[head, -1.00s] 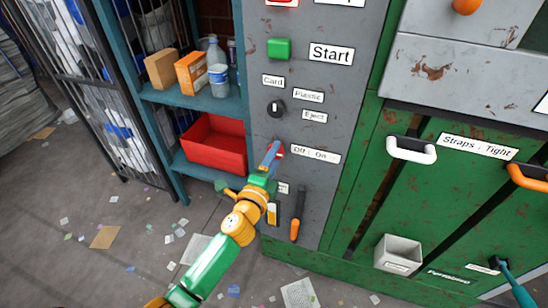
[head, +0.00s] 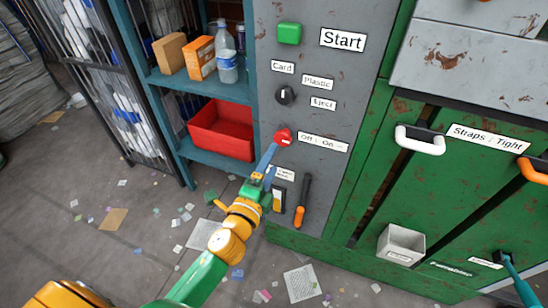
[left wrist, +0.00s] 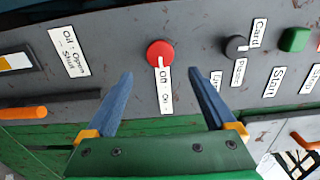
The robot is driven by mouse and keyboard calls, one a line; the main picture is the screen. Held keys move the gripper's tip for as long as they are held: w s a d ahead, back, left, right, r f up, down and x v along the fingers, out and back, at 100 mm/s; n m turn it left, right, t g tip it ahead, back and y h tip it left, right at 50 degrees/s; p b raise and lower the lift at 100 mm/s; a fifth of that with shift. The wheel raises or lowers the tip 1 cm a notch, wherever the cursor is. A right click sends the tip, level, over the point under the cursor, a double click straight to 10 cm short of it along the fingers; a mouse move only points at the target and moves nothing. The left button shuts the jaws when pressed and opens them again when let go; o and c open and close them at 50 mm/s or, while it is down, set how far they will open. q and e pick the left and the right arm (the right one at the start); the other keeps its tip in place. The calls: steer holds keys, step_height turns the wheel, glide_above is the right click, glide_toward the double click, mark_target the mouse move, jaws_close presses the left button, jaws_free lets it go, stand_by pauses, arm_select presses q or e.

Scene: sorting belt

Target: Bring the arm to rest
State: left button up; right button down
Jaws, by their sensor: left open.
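My left arm comes in from the bottom of the head view. Its gripper (head: 270,158) is just below and left of a red rotary knob (head: 283,137) on the grey control panel (head: 335,75). In the left wrist view the two blue fingers (left wrist: 161,76) are spread apart with nothing between them. The red knob (left wrist: 160,53) sits ahead of the gap, apart from both fingers, with an "Off : On" label (left wrist: 164,92) by it.
A green button (head: 289,33), a black selector knob (head: 284,95) and an orange-handled lever (head: 301,205) are on the panel. A teal shelf with a red bin (head: 222,132) stands left. A white handle (head: 420,141) is on the green machine. Paper scraps litter the floor.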

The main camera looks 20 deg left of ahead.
arm_select(q)
steer(key=s+a+f+n+g+p, duration=0.1)
steer(key=s+f+n+g+p, duration=0.35)
steer(key=s+f, duration=0.55)
steer(key=s+a+f+n+g+p, duration=0.1)
steer(key=s+f+n+g+p, duration=0.4)
steer(key=f, duration=0.9)
steer(key=s+f+n+g, duration=0.3)
steer(key=s, duration=0.8)
steer(key=s+a+f+n+g+p, duration=0.1)
steer(key=s+f+n+g, duration=0.2)
steer(key=s, duration=0.8)
steer(key=shift+s+a+f+n+g+y, duration=0.25)
steer(key=shift+n+g+y, duration=0.1)
steer(key=shift+g, duration=0.4)
steer(key=shift+w, duration=0.1)
